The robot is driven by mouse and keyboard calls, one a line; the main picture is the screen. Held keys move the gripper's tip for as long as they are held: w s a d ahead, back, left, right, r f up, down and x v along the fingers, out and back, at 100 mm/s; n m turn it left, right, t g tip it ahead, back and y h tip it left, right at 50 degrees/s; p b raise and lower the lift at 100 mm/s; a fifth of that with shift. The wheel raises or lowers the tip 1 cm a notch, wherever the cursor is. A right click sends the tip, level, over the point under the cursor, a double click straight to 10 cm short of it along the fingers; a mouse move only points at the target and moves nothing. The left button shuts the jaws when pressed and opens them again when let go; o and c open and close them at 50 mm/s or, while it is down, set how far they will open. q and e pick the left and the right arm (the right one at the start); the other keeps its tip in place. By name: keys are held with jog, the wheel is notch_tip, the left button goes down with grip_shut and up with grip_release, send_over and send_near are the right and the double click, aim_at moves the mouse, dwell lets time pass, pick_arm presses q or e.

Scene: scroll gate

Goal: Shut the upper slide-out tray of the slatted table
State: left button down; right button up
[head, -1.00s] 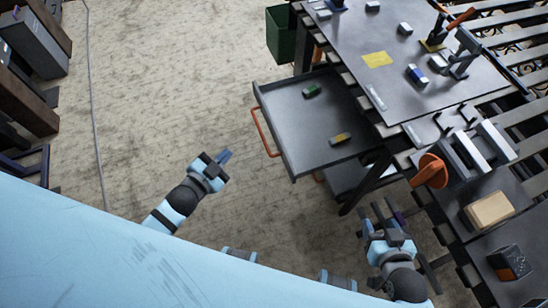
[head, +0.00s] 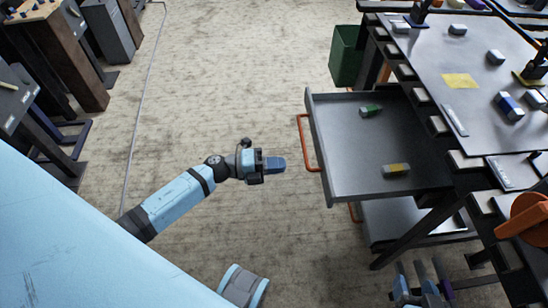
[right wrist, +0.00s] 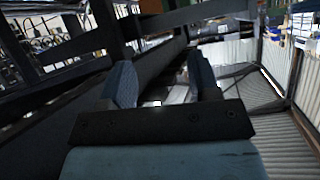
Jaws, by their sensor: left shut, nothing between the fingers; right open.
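The upper slide-out tray (head: 355,183) is a grey drawer pulled out to the left from the slatted table (head: 470,95). It has an orange handle (head: 306,142) on its front and holds a green block (head: 371,110) and a yellow-marked block (head: 396,170). My left gripper (head: 280,164) is shut and empty, a little left of the tray front, pointing at it and apart from it. My right gripper (head: 428,280) is at the bottom right, below the tray and near the table; it is open. Its two fingers (right wrist: 163,85) show in the right wrist view with nothing held.
A lower tray (head: 405,222) with its own orange handle sits beneath the upper one. A green bin (head: 346,55) stands behind the tray. An orange-handled clamp (head: 525,215) is on the table's near side. Open floor (head: 220,90) lies left of the tray.

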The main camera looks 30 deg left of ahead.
aim_at(323, 162)
pick_arm(q)
jog(key=b+x, duration=0.1)
jog(key=x, duration=0.8)
jog(key=shift+w+d, duration=0.25)
jog(key=shift+d, duration=0.05)
pick_arm(e)
jog(key=shift+a, duration=0.1)
pick_arm(q)
jog(key=shift+d, duration=0.1)
